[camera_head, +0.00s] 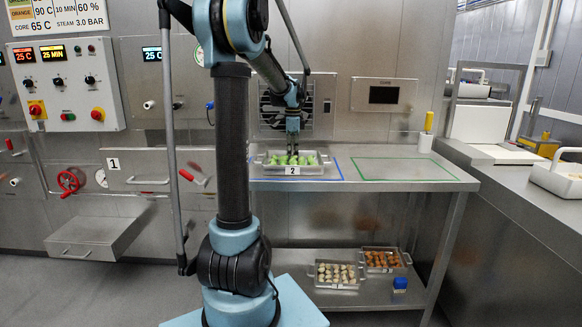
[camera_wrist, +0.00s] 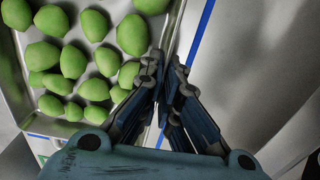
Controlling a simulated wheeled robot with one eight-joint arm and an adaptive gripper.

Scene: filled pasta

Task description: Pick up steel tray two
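Steel tray two (camera_head: 265,170) is a shallow metal tray with a "2" label on its front, on the steel counter inside a blue outline. It holds several green pasta pieces (camera_head: 290,160), large in the wrist view (camera_wrist: 92,58). My gripper (camera_head: 292,150) reaches down from above at the tray's back side. In the wrist view my gripper (camera_wrist: 165,70) has its fingers drawn close together, one on each side of the tray's rim (camera_wrist: 174,30). They look shut on that rim. The fingertips' lower contact is partly hidden.
A green outlined area (camera_head: 405,168) on the counter to the right is empty. Two filled trays (camera_head: 337,285) (camera_head: 398,268) and a blue block (camera_head: 400,283) are on the lower shelf. An open drawer (camera_head: 85,240) juts out at left. A yellow-handled item (camera_head: 428,122) stands at the back right.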

